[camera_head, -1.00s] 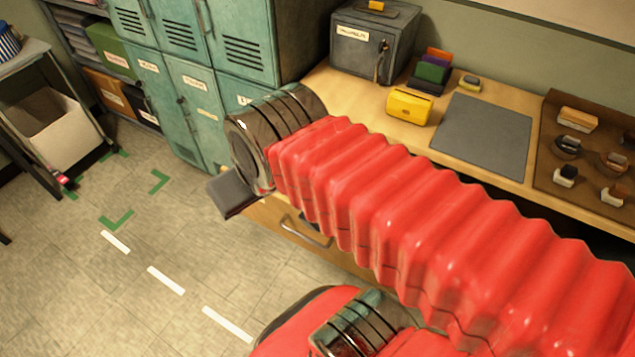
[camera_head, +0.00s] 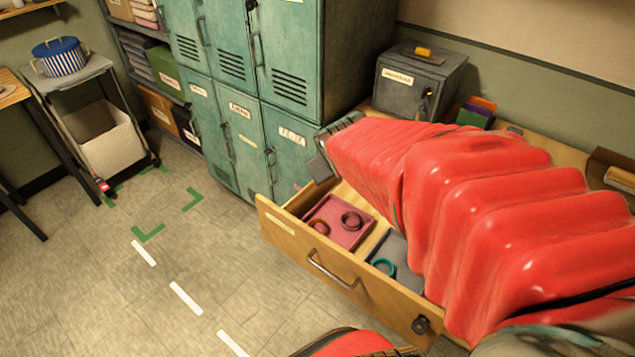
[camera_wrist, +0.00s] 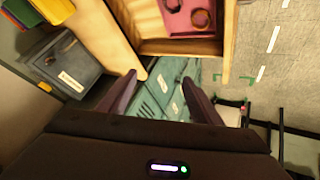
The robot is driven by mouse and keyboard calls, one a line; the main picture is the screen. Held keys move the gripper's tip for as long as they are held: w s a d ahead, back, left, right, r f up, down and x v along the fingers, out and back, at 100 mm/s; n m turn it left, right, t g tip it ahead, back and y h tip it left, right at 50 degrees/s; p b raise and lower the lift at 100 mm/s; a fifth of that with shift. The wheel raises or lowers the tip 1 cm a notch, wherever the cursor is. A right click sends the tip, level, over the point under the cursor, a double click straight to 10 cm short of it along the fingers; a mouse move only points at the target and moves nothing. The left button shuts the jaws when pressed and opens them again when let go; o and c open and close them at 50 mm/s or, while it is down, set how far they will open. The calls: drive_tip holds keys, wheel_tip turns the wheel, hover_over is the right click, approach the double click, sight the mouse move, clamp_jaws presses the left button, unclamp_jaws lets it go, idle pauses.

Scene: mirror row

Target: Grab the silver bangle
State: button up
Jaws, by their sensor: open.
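The drawer (camera_head: 330,285) stands open below the desk. In it lies a pink tray (camera_head: 335,238) with two dark, brownish rings: one near the front left (camera_head: 318,227) and one near the back right (camera_head: 352,221). A teal ring (camera_head: 383,267) lies in a grey section to the right. I cannot pick out a plainly silver bangle; my red arm hides part of the drawer. The wrist view shows the pink tray (camera_wrist: 183,22) at its top edge. My gripper (camera_wrist: 160,79) is open and empty, its fingers apart and clear of the rings. It also shows above the drawer's back (camera_head: 322,158).
Teal lockers (camera_head: 240,110) stand behind and left of the drawer. A grey safe box (camera_head: 418,83) sits on the desk. A trolley with a blue striped pot (camera_head: 60,56) is at the far left.

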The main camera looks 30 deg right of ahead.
drive_tip(key=w+d+f+n+t, duration=0.2)
drive_tip(key=d+f, duration=1.2)
drive_tip(key=d, duration=0.2)
drive_tip(key=s+f+t+y, duration=0.1)
drive_tip(key=s+f+y, duration=0.1)
drive_tip(key=s+f, duration=0.1)
drive_tip(key=s+f+t+y, duration=0.1)
drive_tip(key=s+f, duration=0.1)
drive_tip(key=f, duration=0.4)
drive_tip(key=s+a+f+t+y, duration=0.1)
drive_tip(key=s+f+y, duration=0.1)
drive_tip(key=s+f, duration=0.1)
drive_tip(key=shift+s+a+f+y, duration=0.1)
drive_tip(key=shift+s+f+y, duration=0.2)
drive_tip(key=shift+f, duration=0.35)
drive_tip(key=shift+s+a+f, duration=0.25)
drive_tip(key=shift+s+a, duration=0.15)
drive_tip(key=shift+y, duration=0.4)
drive_tip(key=shift+x, duration=4.3)
drive_tip(key=shift+w+r, duration=0.1)
drive_tip(key=shift+w, duration=0.05)
